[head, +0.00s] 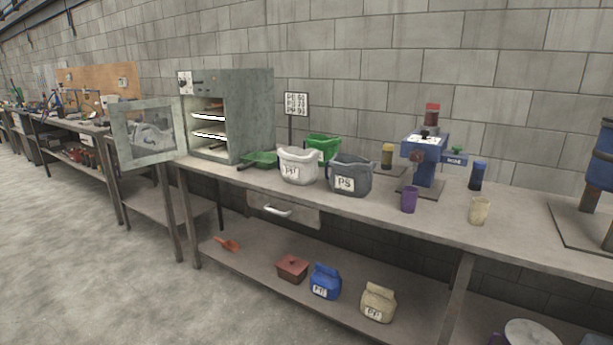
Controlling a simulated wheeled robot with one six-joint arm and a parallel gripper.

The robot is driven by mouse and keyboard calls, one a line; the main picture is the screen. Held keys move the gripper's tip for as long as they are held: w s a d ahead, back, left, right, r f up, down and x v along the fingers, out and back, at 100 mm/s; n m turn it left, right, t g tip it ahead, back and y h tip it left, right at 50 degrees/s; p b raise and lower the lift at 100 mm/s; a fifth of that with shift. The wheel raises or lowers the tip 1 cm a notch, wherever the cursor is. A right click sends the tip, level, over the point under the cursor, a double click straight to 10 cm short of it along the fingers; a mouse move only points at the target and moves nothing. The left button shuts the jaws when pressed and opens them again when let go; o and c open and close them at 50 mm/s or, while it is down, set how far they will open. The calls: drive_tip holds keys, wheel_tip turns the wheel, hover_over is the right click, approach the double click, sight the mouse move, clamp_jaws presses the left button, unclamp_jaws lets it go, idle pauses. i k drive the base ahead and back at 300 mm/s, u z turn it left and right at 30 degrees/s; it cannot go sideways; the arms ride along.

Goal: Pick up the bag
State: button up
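Several bags are in the head view, and I cannot tell which one the task means. A white open bag (299,167) with a label stands on the workbench. A dark grey open bag (351,175) labelled PS stands right of it, close beside it. On the lower shelf, a blue bag (325,283) with a folded top and white label stands upright. A beige bag (378,302) with a similar label stands to its right. My gripper is not in view.
A grey oven (236,115) with its door (148,132) swung open stands at the bench's left end. A green scoop (259,160), green container (324,145), blue press (426,160) and purple cup (409,200) share the bench top (390,218). A red-brown box (292,269) is on the shelf.

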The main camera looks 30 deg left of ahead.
sight(298, 166)
drive_tip(key=u, duration=0.65)
drive_tip(key=i, duration=0.35)
drive_tip(key=u, duration=0.85)
drive_tip(key=i, duration=0.7)
drive_tip(key=u, duration=0.45)
drive_tip(key=i, duration=0.85)
drive_tip(key=z, duration=0.5)
drive_tip(key=i, duration=0.75)
drive_tip(key=z, duration=0.45)
